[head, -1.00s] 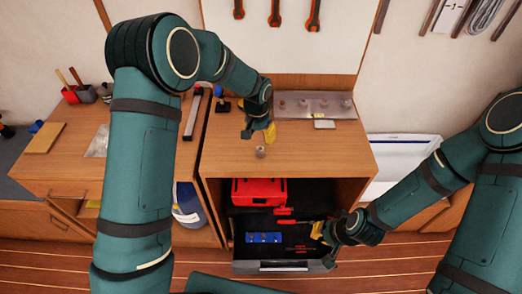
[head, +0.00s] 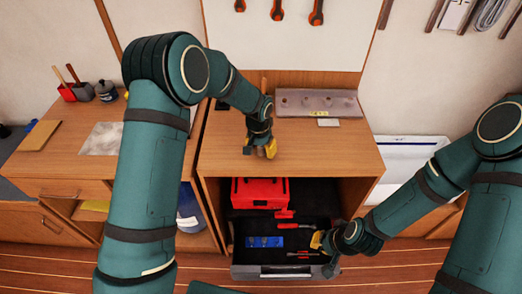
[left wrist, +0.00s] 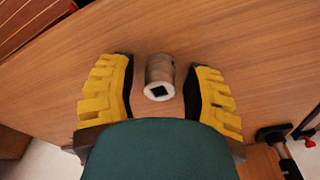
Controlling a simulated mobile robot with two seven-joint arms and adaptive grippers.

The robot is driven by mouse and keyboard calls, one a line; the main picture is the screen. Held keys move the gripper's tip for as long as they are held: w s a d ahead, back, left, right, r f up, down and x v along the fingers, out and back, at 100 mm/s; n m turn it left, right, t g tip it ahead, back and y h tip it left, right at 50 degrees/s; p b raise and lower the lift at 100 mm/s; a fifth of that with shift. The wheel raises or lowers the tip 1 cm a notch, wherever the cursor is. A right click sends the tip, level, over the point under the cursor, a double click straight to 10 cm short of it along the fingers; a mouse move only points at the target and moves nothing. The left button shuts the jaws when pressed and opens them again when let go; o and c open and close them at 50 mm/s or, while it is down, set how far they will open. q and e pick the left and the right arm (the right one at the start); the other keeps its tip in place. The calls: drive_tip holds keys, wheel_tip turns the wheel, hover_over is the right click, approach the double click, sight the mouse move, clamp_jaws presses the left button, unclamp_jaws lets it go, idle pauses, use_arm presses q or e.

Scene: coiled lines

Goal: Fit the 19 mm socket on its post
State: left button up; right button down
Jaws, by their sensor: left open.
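The metal socket (left wrist: 159,77) lies or stands on the wooden bench top, a grey cylinder with a square hole in its end facing the left wrist camera. My left gripper (left wrist: 163,92) is open, with one yellow-padded finger on each side of the socket and gaps between. In the head view my left gripper (head: 260,149) hides the socket. A grey metal rack (head: 342,108) with several small posts or fittings stands at the back of the bench; their sizes are unreadable. My right gripper (head: 323,254) is open beside the right end of the open drawer, apparently empty.
The bench top's right part is clear.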

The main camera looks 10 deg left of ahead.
sight(261, 149)
use_arm(q)
clamp_jaws()
drive_tip(key=shift+r, duration=0.15)
drive_tip(key=shift+r, duration=0.25)
idle(0.4)
drive_tip(key=shift+r+p, duration=0.75)
drive_tip(key=shift+r, duration=0.4)
drive_tip(key=shift+f, duration=0.1)
